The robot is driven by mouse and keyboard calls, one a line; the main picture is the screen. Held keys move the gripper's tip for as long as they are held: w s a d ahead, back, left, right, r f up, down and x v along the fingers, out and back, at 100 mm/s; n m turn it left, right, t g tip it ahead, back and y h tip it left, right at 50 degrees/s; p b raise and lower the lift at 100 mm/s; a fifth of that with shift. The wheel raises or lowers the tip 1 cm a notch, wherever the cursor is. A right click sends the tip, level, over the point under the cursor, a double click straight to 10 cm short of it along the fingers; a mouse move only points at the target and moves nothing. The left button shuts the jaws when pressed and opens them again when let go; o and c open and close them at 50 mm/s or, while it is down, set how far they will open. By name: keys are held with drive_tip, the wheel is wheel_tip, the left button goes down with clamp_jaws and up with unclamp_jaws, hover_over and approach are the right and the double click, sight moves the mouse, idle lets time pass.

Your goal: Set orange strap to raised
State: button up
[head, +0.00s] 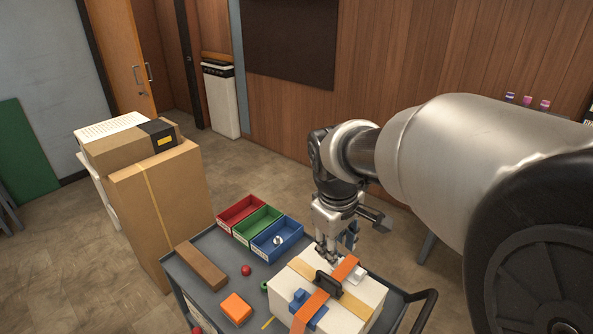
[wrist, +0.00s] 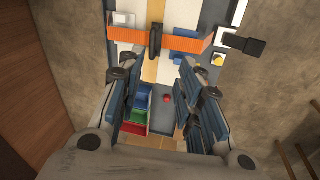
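The orange strap (head: 311,312) runs across the top of a white box (head: 364,312) on the cart. In the wrist view the strap (wrist: 185,43) crosses near the top of the picture, with a black handle (wrist: 155,42) at its middle. The handle also shows in the head view (head: 328,284). My gripper (head: 327,257) is above the far side of the box, pointing down. In the wrist view my gripper (wrist: 156,68) has its fingers spread wide with nothing between them. I cannot tell whether the fingertips touch the box.
Red (head: 240,212), green (head: 257,224) and blue (head: 277,239) bins stand at the cart's far edge. A brown bar (head: 201,266), an orange block (head: 236,309) and a red ball (head: 246,270) lie on the cart. Cardboard boxes (head: 160,205) stand to the left.

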drive_tip(key=n, duration=0.1)
approach(329, 277)
drive_tip(key=shift+n, duration=0.3)
drive_tip(key=b+x, duration=0.3)
drive_tip(key=x, duration=0.5)
drive_tip(key=shift+f, duration=0.15)
drive_tip(key=shift+c, duration=0.2)
clamp_jaws()
